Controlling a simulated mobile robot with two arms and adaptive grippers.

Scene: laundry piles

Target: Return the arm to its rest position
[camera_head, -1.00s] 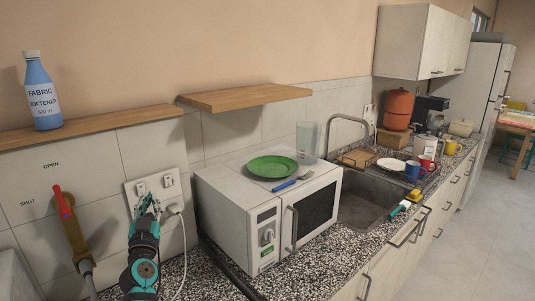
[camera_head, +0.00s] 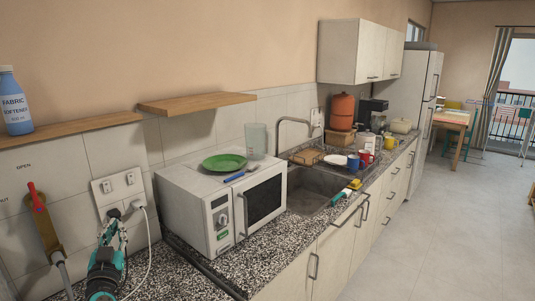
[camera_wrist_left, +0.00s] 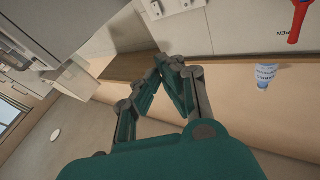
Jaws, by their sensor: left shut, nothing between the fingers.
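My left gripper (camera_head: 113,224) is at the lower left of the head view, in front of the tiled wall below the power outlet (camera_head: 118,186). In the left wrist view my left gripper (camera_wrist_left: 171,62) has its fingertips together, with nothing between them. The wooden shelf edge and wall lie behind it there. My right gripper is not in view.
A white microwave (camera_head: 190,212) with a green plate (camera_head: 225,162) on top stands right of my left arm. A white cord hangs from the outlet. A red-handled valve (camera_head: 38,200) and a softener bottle (camera_head: 15,104) are at left. Open floor (camera_head: 440,240) lies right.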

